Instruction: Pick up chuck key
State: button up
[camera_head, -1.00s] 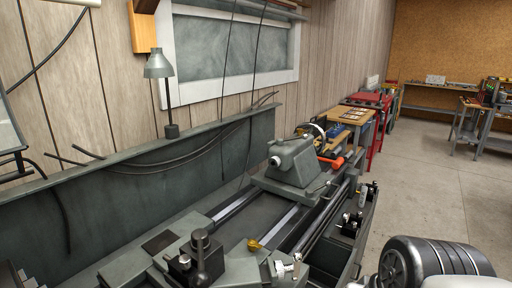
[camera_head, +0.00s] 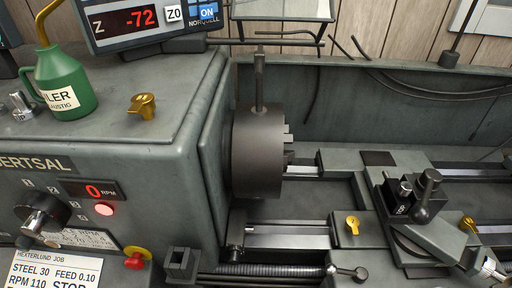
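The chuck key (camera_head: 259,82) appears as a dark grey upright shaft standing out of the top of the lathe chuck (camera_head: 257,155). A thin dark bar near its upper end may be its cross handle, but I cannot tell it apart from the dark frame behind. The chuck is a dark round drum on the right side of the grey headstock (camera_head: 210,145). My gripper is not in view.
A green oiler can (camera_head: 66,85) and a brass knob-like piece (camera_head: 142,105) are on the headstock top. A digital readout (camera_head: 150,20) stands above. The carriage with its tool post (camera_head: 425,195) is right of the chuck. A red-buttoned control (camera_head: 135,260) is at lower left.

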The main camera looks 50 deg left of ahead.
aim_at(259, 55)
jog(key=u, duration=1.55)
